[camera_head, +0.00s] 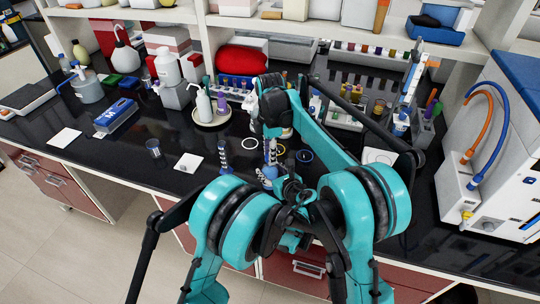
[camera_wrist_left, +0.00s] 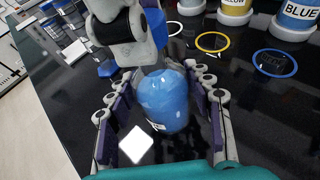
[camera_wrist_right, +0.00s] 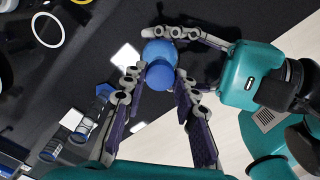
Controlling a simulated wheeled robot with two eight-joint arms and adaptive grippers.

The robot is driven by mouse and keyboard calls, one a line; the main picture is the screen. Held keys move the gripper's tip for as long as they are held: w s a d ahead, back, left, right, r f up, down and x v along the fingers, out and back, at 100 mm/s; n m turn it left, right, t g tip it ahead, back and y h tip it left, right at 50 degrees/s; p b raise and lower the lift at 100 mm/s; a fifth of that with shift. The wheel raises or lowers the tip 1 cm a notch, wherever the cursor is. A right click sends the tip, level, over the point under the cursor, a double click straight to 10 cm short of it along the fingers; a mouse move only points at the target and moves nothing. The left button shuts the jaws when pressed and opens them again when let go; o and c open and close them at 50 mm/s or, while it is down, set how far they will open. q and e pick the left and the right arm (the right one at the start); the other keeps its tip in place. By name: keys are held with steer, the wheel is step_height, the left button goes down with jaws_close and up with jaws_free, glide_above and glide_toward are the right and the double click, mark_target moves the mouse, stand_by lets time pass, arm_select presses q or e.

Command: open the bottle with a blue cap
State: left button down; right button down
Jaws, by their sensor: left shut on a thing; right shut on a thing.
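A rounded blue bottle (camera_wrist_left: 166,102) sits between the fingers of my left gripper (camera_wrist_left: 162,88) in the left wrist view, its sides held by the pads. In the right wrist view, two blue rounded parts show close together. The nearer one, which looks like the blue cap (camera_wrist_right: 160,76), is between the fingertips of my right gripper (camera_wrist_right: 158,84). My left gripper's fingers lie across the farther part. I cannot tell whether cap and bottle are apart. In the head view my arms hide most of this.
On the black bench, a white ring (camera_head: 249,143), a yellow ring (camera_head: 280,148) and a blue ring (camera_head: 304,156) lie behind the grippers. Shelves line the back; a white machine (camera_head: 500,150) stands right.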

steer(key=shift+r, duration=0.35)
steer(key=shift+r, duration=1.95)
arm_select(q)
steer(key=c, duration=0.6)
jaws_free()
